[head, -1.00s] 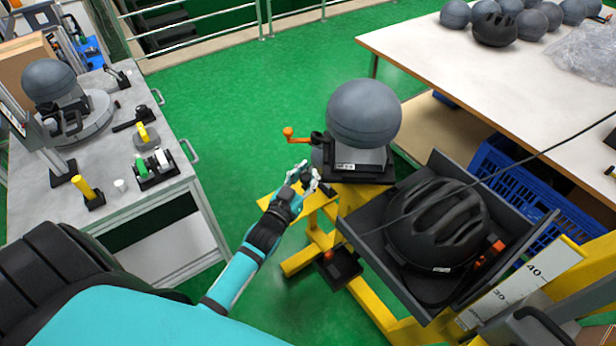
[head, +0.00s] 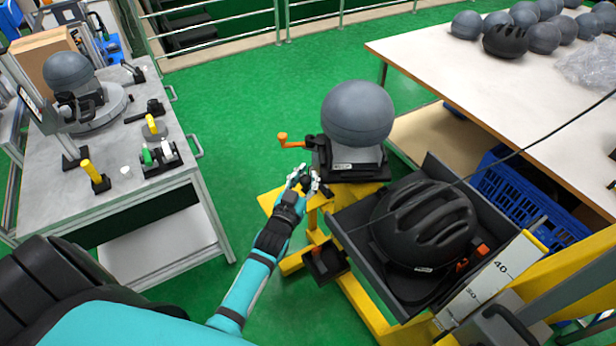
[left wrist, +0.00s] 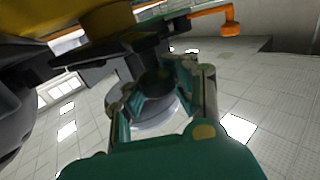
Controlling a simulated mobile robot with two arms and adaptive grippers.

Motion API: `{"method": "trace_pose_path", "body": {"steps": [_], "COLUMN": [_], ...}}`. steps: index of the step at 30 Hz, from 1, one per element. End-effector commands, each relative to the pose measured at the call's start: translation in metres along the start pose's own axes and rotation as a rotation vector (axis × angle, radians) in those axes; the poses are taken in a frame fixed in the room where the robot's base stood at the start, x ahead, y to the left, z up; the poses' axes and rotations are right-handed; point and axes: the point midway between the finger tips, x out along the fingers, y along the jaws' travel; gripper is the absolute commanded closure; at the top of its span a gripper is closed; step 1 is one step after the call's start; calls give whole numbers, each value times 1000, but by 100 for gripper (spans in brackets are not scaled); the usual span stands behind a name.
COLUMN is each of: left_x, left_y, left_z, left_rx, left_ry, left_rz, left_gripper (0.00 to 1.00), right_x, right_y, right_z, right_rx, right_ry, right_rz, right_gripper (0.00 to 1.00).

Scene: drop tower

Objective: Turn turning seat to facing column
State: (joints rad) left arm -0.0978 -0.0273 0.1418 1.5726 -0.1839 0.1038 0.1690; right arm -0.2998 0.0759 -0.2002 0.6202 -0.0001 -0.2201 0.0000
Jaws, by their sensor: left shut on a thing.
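The turning seat (head: 354,176) is a dark base on a yellow stand, carrying a grey ball-shaped headform (head: 357,112). A small light label is on the side of the base towards me. A crank with an orange knob (head: 283,139) sticks out to the left. My left gripper (head: 310,184) is at the seat's left front, below the crank. It is shut on a dark knob-like part beside the seat. In the left wrist view this dark part (left wrist: 158,82) lies between the fingertips; its full shape is hidden. My right gripper is not in view.
A grey tray (head: 358,262) with a black helmet (head: 424,222) stands right of the seat, beside a scale (head: 487,283) and yellow frame parts. A workbench (head: 55,200) is at left, a table (head: 432,62) with several headforms at right. Green floor lies between.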

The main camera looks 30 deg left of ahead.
Motion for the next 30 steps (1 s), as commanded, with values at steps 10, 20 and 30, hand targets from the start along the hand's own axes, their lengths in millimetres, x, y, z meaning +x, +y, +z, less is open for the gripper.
{"method": "trace_pose_path", "body": {"steps": [10,20,30], "left_x": [-3,-3,-59], "left_y": [-4,-2,-2], "left_z": [6,3,4], "left_rx": [1,-1,-1], "left_ry": [-14,-7,-11], "left_rz": [-6,-3,-4], "left_gripper": [54,50,50], "right_x": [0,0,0], "right_y": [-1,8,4], "right_z": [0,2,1], "right_rx": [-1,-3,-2], "right_ry": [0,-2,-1], "right_rz": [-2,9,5], "right_gripper": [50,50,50]}}
